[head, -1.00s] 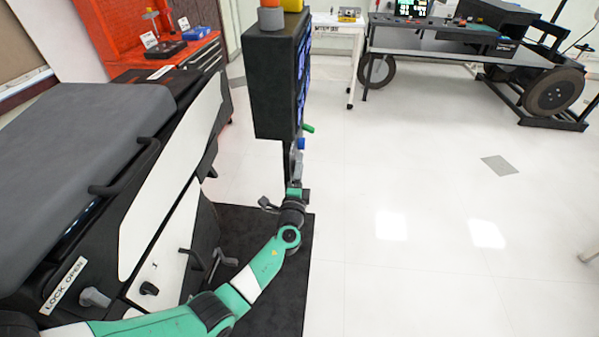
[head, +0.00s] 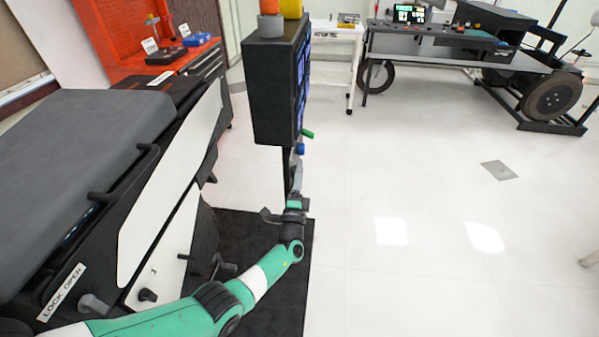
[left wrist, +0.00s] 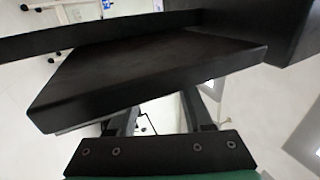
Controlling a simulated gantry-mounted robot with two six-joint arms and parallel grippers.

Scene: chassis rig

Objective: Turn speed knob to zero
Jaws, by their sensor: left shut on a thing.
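A dark control box (head: 276,92) hangs on a post, its screen face turned right and seen edge-on. A green knob (head: 307,133) and a blue knob (head: 301,148) stick out low on that side. I cannot read which is the speed knob. My left gripper (head: 298,160) points up from below, with its tips by the blue knob under the box. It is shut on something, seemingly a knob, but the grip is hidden. In the left wrist view a dark slab (left wrist: 150,75) covers the fingertips. My right gripper is not in view.
A dark machine with a grey top (head: 85,135) and black handles stands left of my arm. A red workbench (head: 165,62) is behind it. A wheeled chassis table (head: 440,48) is at the back right. The white floor (head: 400,200) on the right is clear.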

